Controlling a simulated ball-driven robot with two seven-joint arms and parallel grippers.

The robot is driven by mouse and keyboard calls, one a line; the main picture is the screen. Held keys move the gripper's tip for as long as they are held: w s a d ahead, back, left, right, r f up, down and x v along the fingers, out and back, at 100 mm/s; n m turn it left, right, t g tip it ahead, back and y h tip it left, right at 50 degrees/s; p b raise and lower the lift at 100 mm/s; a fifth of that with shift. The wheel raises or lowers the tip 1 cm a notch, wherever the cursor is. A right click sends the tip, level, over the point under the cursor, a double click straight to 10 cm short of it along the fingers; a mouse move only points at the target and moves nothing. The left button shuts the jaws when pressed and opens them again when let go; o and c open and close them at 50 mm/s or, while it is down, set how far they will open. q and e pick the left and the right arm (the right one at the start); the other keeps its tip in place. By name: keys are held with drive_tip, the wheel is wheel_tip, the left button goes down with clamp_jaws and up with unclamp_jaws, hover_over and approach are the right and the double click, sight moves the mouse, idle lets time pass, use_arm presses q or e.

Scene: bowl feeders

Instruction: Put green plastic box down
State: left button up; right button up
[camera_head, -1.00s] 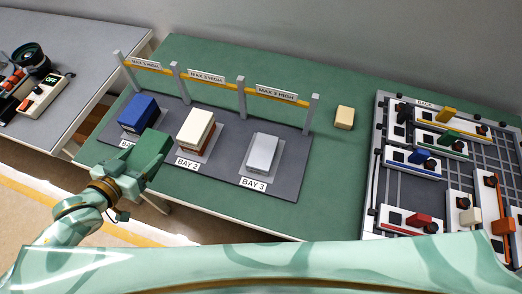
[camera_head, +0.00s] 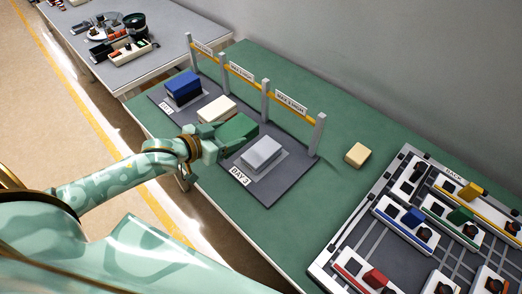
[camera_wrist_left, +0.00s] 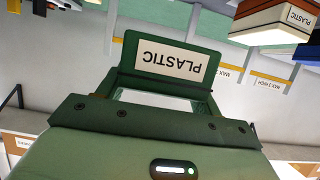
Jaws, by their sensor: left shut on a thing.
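My left gripper (camera_head: 213,148) is shut on the green plastic box (camera_head: 238,130). In the head view the box appears over the grey bay board, between the cream box of the middle bay and the grey box of BAY 3; its exact height is unclear. In the left wrist view the green box (camera_wrist_left: 125,55) fills the middle, with a PLASTIC label facing the camera. A light grey box (camera_head: 261,153) lies on the BAY 3 pad. My right gripper is not in view.
A cream box (camera_head: 216,109) sits in the middle bay and a blue box (camera_head: 183,86) in the left bay. Grey posts with a yellow bar (camera_head: 240,73) and MAX HIGH signs stand behind. A loose tan box (camera_head: 356,154) lies on the green table. A rack with coloured blocks (camera_head: 418,222) is at right.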

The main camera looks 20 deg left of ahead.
use_arm(q)
drive_tip(key=w+d+f+b, duration=0.1)
drive_tip(key=w+f, duration=0.1)
drive_tip(key=w+d+f, duration=0.2)
drive_tip(key=w+d+f+b, duration=0.1)
drive_tip(key=w+f, duration=0.1)
drive_tip(key=shift+d+b, duration=0.15)
drive_tip(key=shift+b, duration=0.15)
drive_tip(key=shift+w+d+f, duration=0.15)
drive_tip(key=shift+w+f, duration=0.2)
drive_tip(key=shift+f, duration=0.1)
drive_tip(key=f+b, duration=0.1)
drive_tip(key=f, duration=0.1)
drive_tip(key=f+b, duration=0.1)
drive_tip(key=f, duration=0.1)
drive_tip(key=shift+w+d, duration=0.2)
drive_tip(key=shift+r, duration=0.15)
drive_tip(key=o, duration=1.2)
drive_tip(key=shift+c, duration=0.2)
